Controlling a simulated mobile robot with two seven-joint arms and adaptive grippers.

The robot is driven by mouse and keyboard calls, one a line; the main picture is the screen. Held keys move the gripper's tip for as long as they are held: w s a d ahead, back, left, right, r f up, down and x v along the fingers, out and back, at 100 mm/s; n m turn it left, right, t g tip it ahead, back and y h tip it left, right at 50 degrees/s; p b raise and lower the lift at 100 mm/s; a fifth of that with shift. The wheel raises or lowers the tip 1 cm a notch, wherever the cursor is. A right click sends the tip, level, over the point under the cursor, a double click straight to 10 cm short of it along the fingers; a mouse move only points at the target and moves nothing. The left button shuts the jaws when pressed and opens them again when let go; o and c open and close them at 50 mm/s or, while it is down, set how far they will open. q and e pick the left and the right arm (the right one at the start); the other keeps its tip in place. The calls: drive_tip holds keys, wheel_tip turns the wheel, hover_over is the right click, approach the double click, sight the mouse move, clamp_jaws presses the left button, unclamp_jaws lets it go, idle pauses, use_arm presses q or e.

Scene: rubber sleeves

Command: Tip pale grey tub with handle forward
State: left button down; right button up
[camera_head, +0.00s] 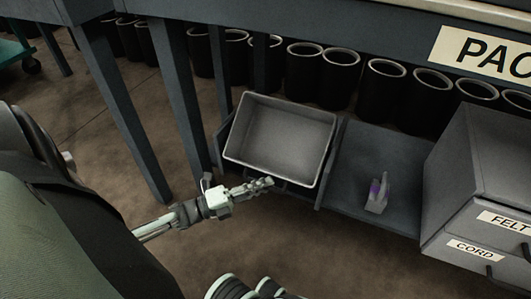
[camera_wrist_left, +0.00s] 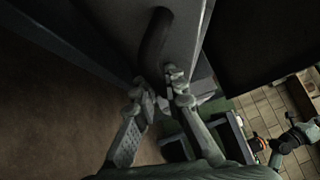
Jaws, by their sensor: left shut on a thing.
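The pale grey tub (camera_head: 279,139) sits in the left bay of a low shelf under the bench, its open top facing me and its inside empty. Its dark curved handle (camera_wrist_left: 153,40) shows in the left wrist view, on the tub's near face. My left gripper (camera_head: 267,184) is at the tub's lower front edge. In the left wrist view its fingers (camera_wrist_left: 156,98) are closed around the lower end of the handle. The fingers hide part of the handle. My right gripper is not in view.
Right of the tub, a shelf bay (camera_head: 350,178) holds a small pale and purple item (camera_head: 377,193). A grey drawer unit (camera_head: 487,185) labelled FELT and CORD stands further right. Several black bins (camera_head: 338,78) line up behind. Bench legs (camera_head: 125,110) stand left.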

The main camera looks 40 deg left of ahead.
use_arm(q)
drive_tip(key=shift+w+a+f, duration=0.1)
drive_tip(key=c, duration=1.8)
unclamp_jaws()
drive_tip(key=shift+c, duration=0.2)
drive_tip(key=v, duration=1.2)
